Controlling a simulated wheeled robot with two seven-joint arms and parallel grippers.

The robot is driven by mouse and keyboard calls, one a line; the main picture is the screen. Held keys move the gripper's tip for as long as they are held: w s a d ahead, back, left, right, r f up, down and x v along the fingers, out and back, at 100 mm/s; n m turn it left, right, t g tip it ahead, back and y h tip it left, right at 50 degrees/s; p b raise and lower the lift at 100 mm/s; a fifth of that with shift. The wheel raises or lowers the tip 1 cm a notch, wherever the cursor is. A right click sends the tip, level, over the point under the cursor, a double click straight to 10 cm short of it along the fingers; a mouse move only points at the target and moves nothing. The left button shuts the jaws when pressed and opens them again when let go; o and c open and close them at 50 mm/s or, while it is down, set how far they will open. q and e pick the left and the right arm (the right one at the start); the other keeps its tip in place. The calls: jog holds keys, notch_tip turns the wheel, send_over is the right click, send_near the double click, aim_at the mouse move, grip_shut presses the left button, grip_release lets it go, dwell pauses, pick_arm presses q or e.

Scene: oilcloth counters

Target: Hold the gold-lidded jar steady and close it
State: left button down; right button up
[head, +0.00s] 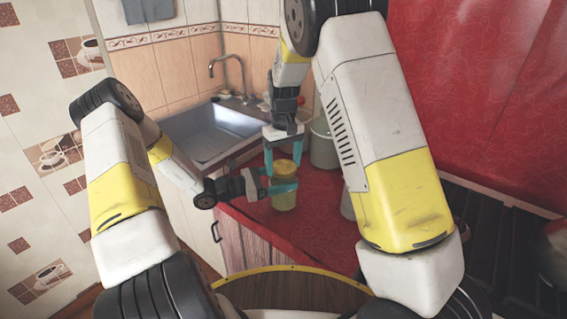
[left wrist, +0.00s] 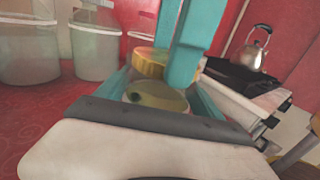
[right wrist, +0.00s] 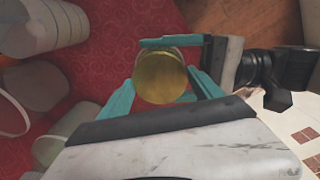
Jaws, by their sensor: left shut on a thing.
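The jar (head: 284,201) is a pale yellow-green see-through vessel standing on the red counter, with its gold lid (head: 284,167) at its top. My left gripper (head: 281,188) comes in from the left and is shut on the jar's body, which also shows between its fingers in the left wrist view (left wrist: 158,98). My right gripper (head: 284,156) points down from above, its fingers spread on both sides of the lid. In the right wrist view the round gold lid (right wrist: 160,77) lies between these fingertips. Whether the lid sits fully on the jar is hard to tell.
The red oilcloth counter (head: 318,222) has free room around the jar. Pale buckets (head: 322,145) stand behind and right of it. A steel sink (head: 215,130) with a tap lies at the back left. A kettle (left wrist: 252,50) stands on the dark stove in the left wrist view.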

jog(key=shift+c, duration=1)
jog(key=o, duration=1.6)
jog(key=shift+r, duration=0.15)
notch_tip(320, 180, up, 12)
jog(key=shift+f, duration=0.1)
